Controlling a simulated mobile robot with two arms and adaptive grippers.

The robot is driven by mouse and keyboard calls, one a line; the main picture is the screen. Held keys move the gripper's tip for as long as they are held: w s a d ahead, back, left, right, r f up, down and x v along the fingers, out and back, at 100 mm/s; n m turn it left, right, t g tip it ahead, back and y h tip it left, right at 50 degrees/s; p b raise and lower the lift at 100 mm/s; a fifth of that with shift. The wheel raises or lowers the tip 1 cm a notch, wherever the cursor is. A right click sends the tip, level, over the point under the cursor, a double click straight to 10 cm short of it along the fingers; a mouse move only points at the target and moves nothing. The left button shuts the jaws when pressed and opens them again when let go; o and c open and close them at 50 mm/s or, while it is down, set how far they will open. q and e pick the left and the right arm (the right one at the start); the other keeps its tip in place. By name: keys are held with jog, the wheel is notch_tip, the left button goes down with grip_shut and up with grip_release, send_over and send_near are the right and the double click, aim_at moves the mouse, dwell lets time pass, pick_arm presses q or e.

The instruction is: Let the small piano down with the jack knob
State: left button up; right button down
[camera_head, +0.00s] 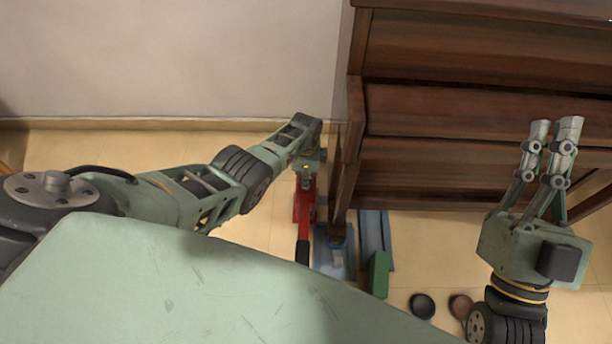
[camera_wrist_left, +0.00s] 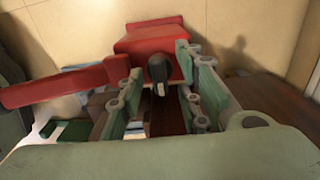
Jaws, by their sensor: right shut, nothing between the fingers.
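The small piano (camera_head: 430,105) is a dark brown wooden cabinet at the upper right. A red jack (camera_head: 304,205) with a black-ended handle stands on the floor by its left end. The left wrist view shows the jack's red body (camera_wrist_left: 150,40) and a black knob (camera_wrist_left: 158,70). My left gripper (camera_head: 308,165) is above the jack in the head view. In the left wrist view its fingers are apart, one on each side of the knob, with visible gaps. My right gripper (camera_head: 556,128) is shut and empty, in front of the piano at the right.
A blue stand (camera_head: 330,255) sits under the piano's leg (camera_head: 338,215). A blue plank (camera_head: 374,235), a green block (camera_head: 379,275), a black round cup (camera_head: 422,305) and a brown one (camera_head: 460,305) lie nearby. The wall (camera_head: 170,60) is behind; floor between it and my arm is clear.

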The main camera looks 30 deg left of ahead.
pick_arm(q)
notch_tip(320, 180, up, 12)
dwell(0.8)
jog(key=shift+s, duration=0.1)
dwell(0.4)
